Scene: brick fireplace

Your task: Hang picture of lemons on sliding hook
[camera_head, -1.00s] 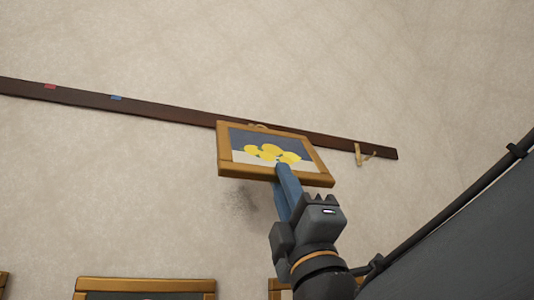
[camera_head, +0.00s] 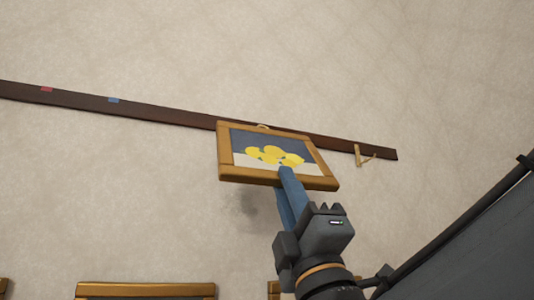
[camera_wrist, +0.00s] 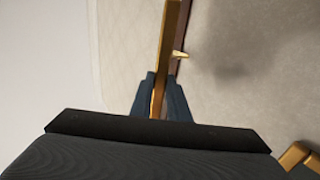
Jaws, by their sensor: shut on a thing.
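The picture of lemons (camera_head: 273,140), yellow lemons in a wooden frame, is in front of the dark wall rail (camera_head: 190,118). My gripper (camera_head: 285,180) is shut on its lower edge. A small loop (camera_head: 262,126) shows at the frame's top edge. The light-coloured hook (camera_head: 362,157) sits on the rail near its right end, to the right of the picture and apart from it. In the wrist view the picture frame (camera_wrist: 168,45) is edge-on between my fingers. A small gold-coloured peg (camera_wrist: 180,54) shows beside it; I cannot tell whether it is the hook or the loop.
The rail bears a red mark (camera_head: 47,89) and a blue mark (camera_head: 114,100) at the left. Other wooden frames (camera_head: 145,290) show along the bottom edge. The wall (camera_head: 300,60) above the rail is bare.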

